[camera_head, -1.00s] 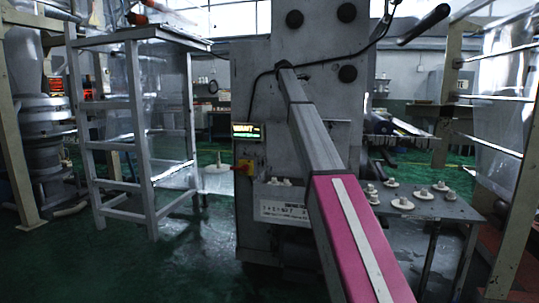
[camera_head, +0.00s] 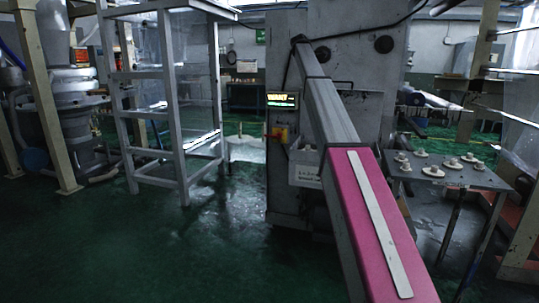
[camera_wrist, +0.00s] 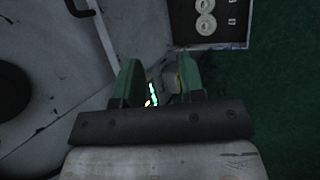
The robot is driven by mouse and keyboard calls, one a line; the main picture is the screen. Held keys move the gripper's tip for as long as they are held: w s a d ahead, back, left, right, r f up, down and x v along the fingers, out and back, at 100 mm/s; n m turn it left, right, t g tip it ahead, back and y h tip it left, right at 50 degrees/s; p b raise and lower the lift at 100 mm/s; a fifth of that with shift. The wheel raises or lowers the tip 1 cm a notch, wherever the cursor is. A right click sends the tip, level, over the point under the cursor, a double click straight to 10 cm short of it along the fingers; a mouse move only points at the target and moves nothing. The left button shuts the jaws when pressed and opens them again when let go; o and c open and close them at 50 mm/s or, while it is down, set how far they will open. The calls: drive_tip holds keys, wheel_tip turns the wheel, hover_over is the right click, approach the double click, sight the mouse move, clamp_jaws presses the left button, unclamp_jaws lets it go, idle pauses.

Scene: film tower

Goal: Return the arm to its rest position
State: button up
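My gripper (camera_wrist: 158,70) shows in the wrist view with its two green fingers apart. No held thing shows between them. Through the gap I see a small lit display and a grey and yellow patch, apparently on the machine beyond.
A metal frame (camera_head: 175,120) stands at left. Green floor (camera_head: 150,250) is open at front left.

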drive_tip(key=s+f+m+y, duration=0.1)
drive_tip(key=s+f+m, duration=0.1)
drive_tip(key=s+f, duration=0.95)
drive_tip(key=s+a+f+m+g+y, duration=0.1)
drive_tip(key=s+f, duration=0.3)
drive_tip(key=f, duration=1.4)
drive_tip(key=s+f+m+y, duration=0.1)
drive_tip(key=s+f+m, duration=0.1)
drive_tip(key=s+f, duration=0.9)
drive_tip(key=s+a+f+m+g+y, duration=0.1)
drive_tip(key=s+f+m, duration=0.3)
drive_tip(key=s+f, duration=0.9)
drive_tip(key=s+a+f+m+g+y, duration=0.1)
drive_tip(key=s+f+m, duration=0.3)
drive_tip(key=s+f, duration=0.9)
drive_tip(key=s, duration=0.8)
drive_tip(key=shift+a+f+y, duration=0.2)
drive_tip(key=shift+a+y, duration=0.1)
drive_tip(key=shift+y, duration=0.1)
